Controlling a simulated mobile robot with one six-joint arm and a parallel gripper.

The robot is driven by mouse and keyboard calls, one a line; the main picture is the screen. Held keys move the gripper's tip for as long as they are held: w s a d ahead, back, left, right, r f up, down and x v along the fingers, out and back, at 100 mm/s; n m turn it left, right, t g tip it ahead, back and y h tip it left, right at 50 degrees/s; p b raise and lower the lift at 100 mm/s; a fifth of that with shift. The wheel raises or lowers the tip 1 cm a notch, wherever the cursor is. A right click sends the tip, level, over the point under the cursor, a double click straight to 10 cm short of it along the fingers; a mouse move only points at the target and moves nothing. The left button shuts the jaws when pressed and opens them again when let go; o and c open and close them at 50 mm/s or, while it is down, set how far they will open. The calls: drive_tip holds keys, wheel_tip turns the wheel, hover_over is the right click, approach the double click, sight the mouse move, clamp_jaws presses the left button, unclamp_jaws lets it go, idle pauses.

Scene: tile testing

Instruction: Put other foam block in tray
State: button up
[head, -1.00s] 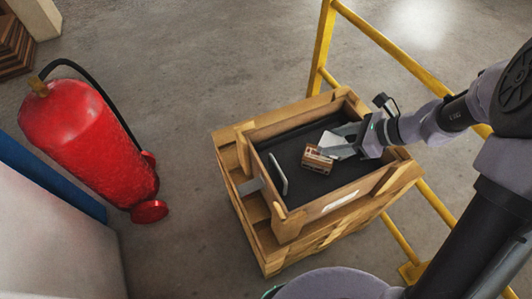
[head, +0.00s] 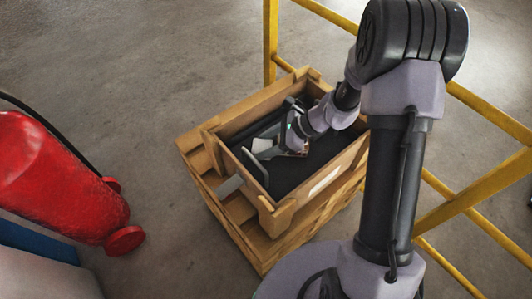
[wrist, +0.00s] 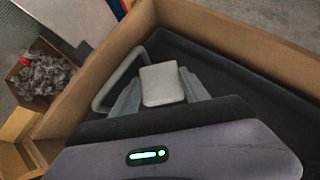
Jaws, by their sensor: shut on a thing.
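My gripper (head: 264,150) reaches down into the wooden crate. In the wrist view its two grey fingers (wrist: 160,92) are shut on a pale grey foam block (wrist: 163,84), one on each side. In the head view the block is hard to tell from the fingers. A thin, light grey rounded rim, which looks like the tray (wrist: 99,98), lies at the crate's left side, just left of and partly behind the fingers. It also shows in the head view (head: 256,168). I cannot tell whether the block touches it. No second foam block is clear.
The wooden crate (head: 270,218) has a black floor and raised walls around my gripper. A red fire extinguisher (head: 62,180) stands left and yellow rails (head: 480,190) right. A box of grey scraps (wrist: 45,72) shows in the wrist view.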

wheel_tip(320, 180, down, 4)
drive_tip(key=shift+r+b, duration=0.25)
drive_tip(key=shift+b, duration=0.35)
drive_tip(key=shift+f, duration=0.2)
drive_tip(key=o, duration=1.3)
drive_tip(key=shift+r, duration=0.1)
